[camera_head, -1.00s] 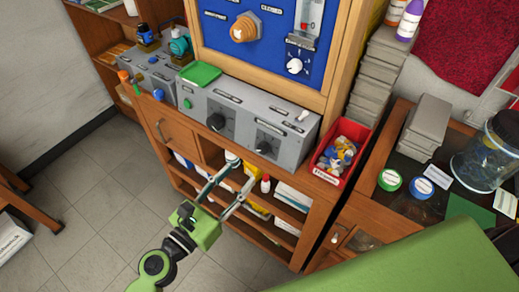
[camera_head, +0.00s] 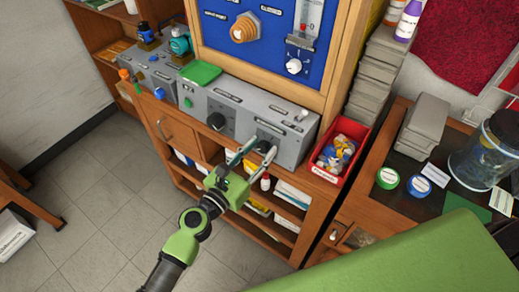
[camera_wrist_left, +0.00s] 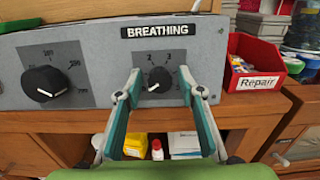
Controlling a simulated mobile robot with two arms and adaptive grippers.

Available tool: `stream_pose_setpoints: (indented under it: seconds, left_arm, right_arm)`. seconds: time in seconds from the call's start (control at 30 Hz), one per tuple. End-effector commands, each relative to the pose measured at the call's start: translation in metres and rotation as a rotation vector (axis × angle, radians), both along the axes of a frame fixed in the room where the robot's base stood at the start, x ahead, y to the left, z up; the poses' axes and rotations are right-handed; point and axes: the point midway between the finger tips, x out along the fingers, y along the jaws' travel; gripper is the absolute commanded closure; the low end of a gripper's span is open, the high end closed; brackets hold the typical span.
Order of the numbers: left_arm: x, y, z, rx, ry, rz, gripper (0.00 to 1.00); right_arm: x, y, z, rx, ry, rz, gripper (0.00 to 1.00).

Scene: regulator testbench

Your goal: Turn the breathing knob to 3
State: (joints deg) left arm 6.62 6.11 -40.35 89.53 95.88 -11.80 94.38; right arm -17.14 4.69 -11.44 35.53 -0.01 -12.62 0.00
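The breathing knob (camera_wrist_left: 159,79) is a small black dial on the grey panel (camera_wrist_left: 103,60), below the BREATHING label (camera_wrist_left: 158,31). Its white mark points to the lower left; the numbers 2 and 3 show above it, and other scale marks are hidden by the fingers. My left gripper (camera_wrist_left: 159,73) is open, one finger on each side of the knob, with a visible gap on both sides. In the head view, my left gripper (camera_head: 260,147) reaches up to the right part of the grey box. I cannot tell whether the fingertips touch the panel. My right gripper is not in view.
A larger black knob (camera_wrist_left: 44,83) sits left on the same panel. A red Repair bin (camera_head: 338,150) stands right of the box. Shelves (camera_head: 269,225) with bottles and boxes lie below. A toggle switch (camera_head: 301,116) sits on top.

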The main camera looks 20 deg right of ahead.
Motion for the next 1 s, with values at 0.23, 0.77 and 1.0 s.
stream_pose_setpoints:
  seconds: [0.23, 0.77, 1.0]
  left_arm:
    - [0.0, 0.0, 0.0, 0.001, -0.001, 0.0, 0.97]
    - [0.001, 0.001, -0.002, 0.127, -0.163, -0.042, 0.97]
    - [0.0, 0.001, -0.002, 0.263, -0.335, -0.087, 0.97]
  right_arm:
    - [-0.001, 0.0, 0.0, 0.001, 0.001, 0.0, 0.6]
    - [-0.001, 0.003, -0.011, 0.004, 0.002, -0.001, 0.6]
    - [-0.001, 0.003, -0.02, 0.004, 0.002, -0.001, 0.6]
